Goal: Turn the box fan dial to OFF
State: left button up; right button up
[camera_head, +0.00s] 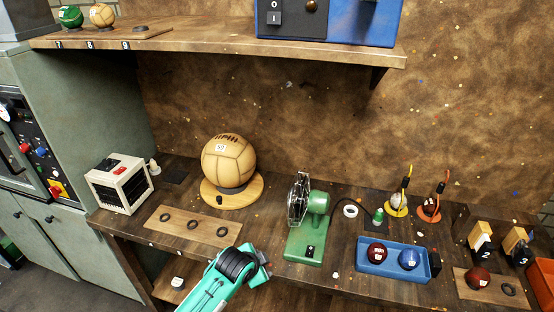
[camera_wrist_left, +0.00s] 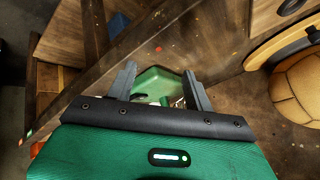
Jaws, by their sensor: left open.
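The box fan (camera_head: 118,184) is a small white box with a dark slatted grille, at the left end of the bench in the head view. The dial setting is too small to read. My left gripper (camera_head: 262,268) is over the bench's front edge, well right of the fan. In the left wrist view (camera_wrist_left: 159,70) its fingers are apart and empty, with a green surface beyond them. My right gripper is out of view.
A tan ball (camera_head: 228,162) on a round stand (camera_head: 240,196) and a plank with rings (camera_head: 170,222) lie between gripper and fan. A green caged desk fan (camera_head: 316,226) stands right of my gripper. A blue tray (camera_head: 368,267) is farther right. A shelf (camera_head: 220,56) overhangs.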

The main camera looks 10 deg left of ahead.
pick_arm(q)
jog(key=w+d+r+m+t+p, duration=0.1)
jog(key=w+d+r+m+t, duration=0.2)
jog(key=r, duration=1)
jog(key=w+r+m+h, duration=0.1)
jog(key=w+r+m, duration=0.35)
jog(key=r, duration=0.95)
jog(key=w+d+r+m+t+p, duration=0.1)
jog(key=w+d+r+m+t, duration=0.3)
jog(key=r, duration=0.9)
jog(key=s+a+r+m+t+y, duration=0.15)
jog(key=s+r+m, duration=0.3)
jog(key=r, duration=0.85)
jog(key=s+a+r+m+t+p, duration=0.15)
jog(key=s+r+m, duration=0.3)
jog(key=r, duration=0.85)
jog(key=s+a+r+m+t+y+b, duration=0.1)
jog(key=s+a+r+m, duration=0.4)
jog(key=r, duration=0.8)
jog(key=w+d+p, duration=0.2)
jog(key=w+p, duration=0.5)
jog(key=w, duration=0.8)
jog(key=shift+d+f+p, duration=0.25)
jog(key=shift+d+p, duration=0.1)
jog(key=shift+m, duration=0.25)
jog(key=c, duration=0.9)
